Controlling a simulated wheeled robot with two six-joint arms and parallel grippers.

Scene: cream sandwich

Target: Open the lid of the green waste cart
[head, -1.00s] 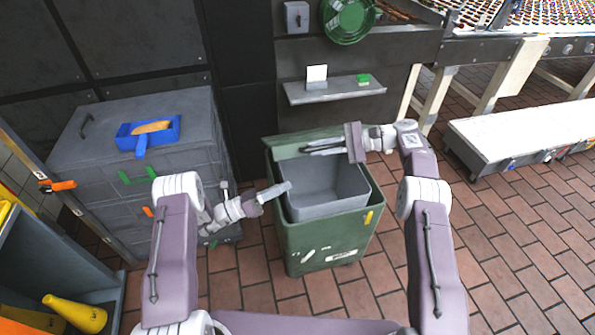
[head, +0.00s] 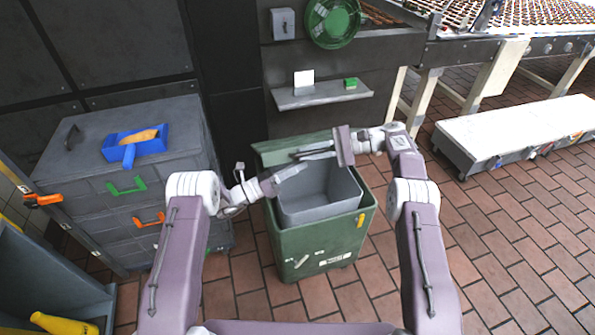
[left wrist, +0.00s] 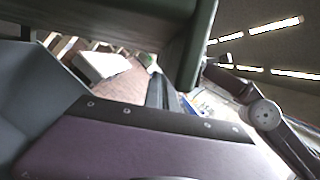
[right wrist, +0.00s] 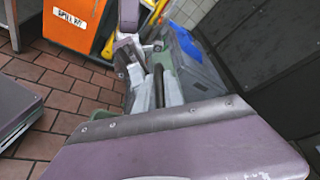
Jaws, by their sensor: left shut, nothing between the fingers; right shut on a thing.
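The green waste cart (head: 316,258) stands upright in the middle of the head view. Its green lid (head: 270,152) is raised at the back, so the grey inner bin (head: 305,211) shows from above. My right gripper (head: 302,154) comes in from the right and is shut on the lid near its front face; the exact grip is hard to see. In the right wrist view a dark bar (right wrist: 158,86) shows between pale fingers. My left gripper (head: 303,168) is shut and empty over the left back of the bin, just below the right one. The lid's green edge (left wrist: 198,45) fills the top of the left wrist view.
A grey drawer cabinet (head: 75,165) with a blue dustpan (head: 122,146) stands to the left. A shelf (head: 320,96) is on the dark wall behind the cart. A low white platform (head: 520,128) is at right. Brick floor is free right of the cart.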

